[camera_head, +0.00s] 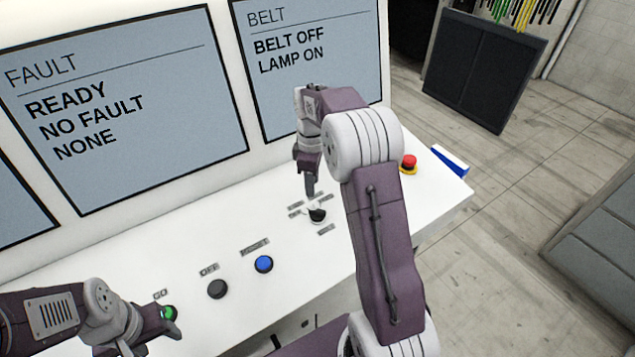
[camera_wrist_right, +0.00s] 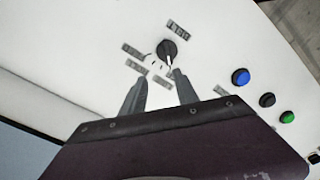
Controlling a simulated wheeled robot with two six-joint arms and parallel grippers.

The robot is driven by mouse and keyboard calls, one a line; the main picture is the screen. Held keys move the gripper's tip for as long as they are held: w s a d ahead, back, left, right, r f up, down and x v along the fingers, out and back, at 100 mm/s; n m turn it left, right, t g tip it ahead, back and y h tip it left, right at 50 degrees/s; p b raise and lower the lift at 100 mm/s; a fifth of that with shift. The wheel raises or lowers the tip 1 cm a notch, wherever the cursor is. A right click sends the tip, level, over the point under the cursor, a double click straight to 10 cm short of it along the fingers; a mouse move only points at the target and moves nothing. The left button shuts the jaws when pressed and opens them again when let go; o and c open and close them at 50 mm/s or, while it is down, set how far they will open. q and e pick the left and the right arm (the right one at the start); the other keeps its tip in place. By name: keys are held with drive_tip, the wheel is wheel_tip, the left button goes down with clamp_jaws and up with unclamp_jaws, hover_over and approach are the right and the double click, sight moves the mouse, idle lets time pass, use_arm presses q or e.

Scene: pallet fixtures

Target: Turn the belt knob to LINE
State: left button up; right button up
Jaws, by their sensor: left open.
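The belt knob (camera_head: 316,214) is a small black rotary knob on the white sloping console, ringed by several small labels too small to read. In the right wrist view the knob (camera_wrist_right: 166,47) carries a white pointer line aimed toward the gripper side. My right gripper (camera_head: 310,190) points down just above and behind the knob in the head view. In the wrist view its two fingers (camera_wrist_right: 160,77) are apart, with the knob just beyond the tips and nothing between them. My left gripper (camera_head: 160,325) is low at the left, beside the green button, its fingers partly hidden.
A blue button (camera_head: 263,264), a dark button (camera_head: 217,289) and a green button (camera_head: 169,313) line the console's front. A red emergency button (camera_head: 409,162) sits at its right end. The belt screen (camera_head: 310,80) reads BELT OFF, LAMP ON; the fault screen (camera_head: 130,110) reads READY, NO FAULT, NONE.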

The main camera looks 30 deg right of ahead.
sight(313, 209)
drive_tip(key=f+p, duration=0.1)
drive_tip(key=f, duration=0.2)
drive_tip(key=s+f+p, duration=0.1)
drive_tip(key=f+p, duration=0.1)
drive_tip(key=f, duration=0.2)
drive_tip(key=shift+s+a+f, duration=0.1)
drive_tip(key=shift+s+a, duration=0.1)
drive_tip(key=shift+s+a+f, duration=0.15)
drive_tip(key=shift+a+f, duration=0.05)
drive_tip(key=shift+f, duration=0.1)
drive_tip(key=shift+s+a+f, duration=0.1)
drive_tip(key=shift+s+a, duration=0.1)
drive_tip(key=shift+a, duration=0.1)
drive_tip(key=shift+w+d+f, duration=0.1)
drive_tip(key=shift+w+d, duration=0.05)
drive_tip(key=shift+d, duration=0.05)
drive_tip(key=shift+c, duration=1.2)
drive_tip(key=shift+d, duration=0.1)
clamp_jaws()
use_arm(q)
drive_tip(key=r, duration=0.1)
drive_tip(key=a+r, duration=0.1)
drive_tip(key=s+r, duration=0.1)
drive_tip(key=shift+s+a+r, duration=0.1)
drive_tip(key=shift+a+r, duration=0.25)
